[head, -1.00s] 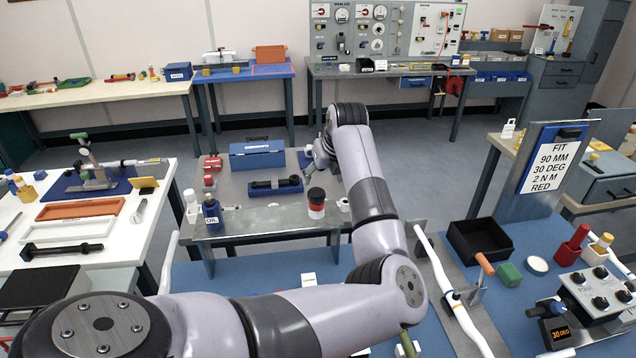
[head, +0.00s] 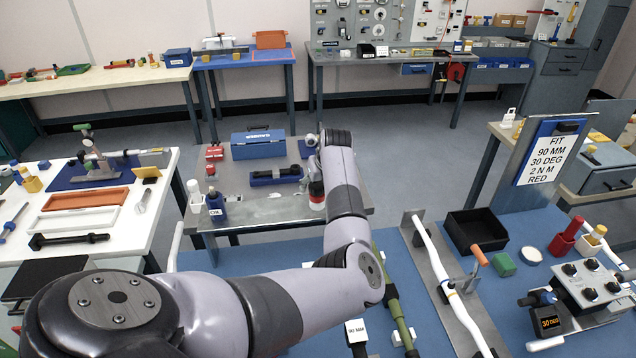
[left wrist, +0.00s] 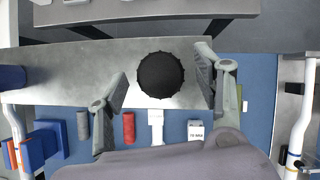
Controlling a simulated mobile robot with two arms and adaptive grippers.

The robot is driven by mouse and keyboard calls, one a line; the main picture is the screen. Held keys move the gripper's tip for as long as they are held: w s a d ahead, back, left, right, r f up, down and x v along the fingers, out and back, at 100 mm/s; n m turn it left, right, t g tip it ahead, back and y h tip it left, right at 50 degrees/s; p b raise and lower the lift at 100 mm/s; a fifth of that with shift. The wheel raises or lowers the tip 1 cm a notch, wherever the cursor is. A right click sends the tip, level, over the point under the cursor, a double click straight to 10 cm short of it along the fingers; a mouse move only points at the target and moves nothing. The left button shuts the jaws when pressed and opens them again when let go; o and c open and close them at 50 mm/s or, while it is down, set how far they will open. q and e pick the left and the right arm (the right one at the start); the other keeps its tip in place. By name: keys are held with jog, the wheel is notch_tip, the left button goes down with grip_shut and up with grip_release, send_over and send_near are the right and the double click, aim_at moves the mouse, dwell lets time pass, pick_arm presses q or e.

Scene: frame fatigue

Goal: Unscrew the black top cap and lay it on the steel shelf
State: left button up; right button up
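The black cap (left wrist: 160,75) is round with a ridged rim and shows from above in the left wrist view, over the steel shelf (left wrist: 55,70). My left gripper (left wrist: 161,78) is open, one finger on each side of the cap with a visible gap. In the head view the red and white jar (head: 317,196) stands on the steel shelf (head: 280,210), partly hidden by my left arm. My right gripper is in neither view.
Bare steel lies between the bottle and the jar. A blue bench (head: 420,270) in front holds a black tray (head: 476,230) and a white tube.

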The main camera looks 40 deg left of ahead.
pick_arm(q)
jog(key=c, duration=1.1)
jog(key=shift+w+n+g, duration=0.2)
jog(key=shift+n+g, duration=0.1)
jog(key=shift+n, duration=0.3)
jog(key=n+g, duration=0.2)
jog(key=n, duration=0.2)
jog(key=shift+y, duration=0.3)
jog(key=o, duration=0.9)
jog(key=shift+o, duration=0.2)
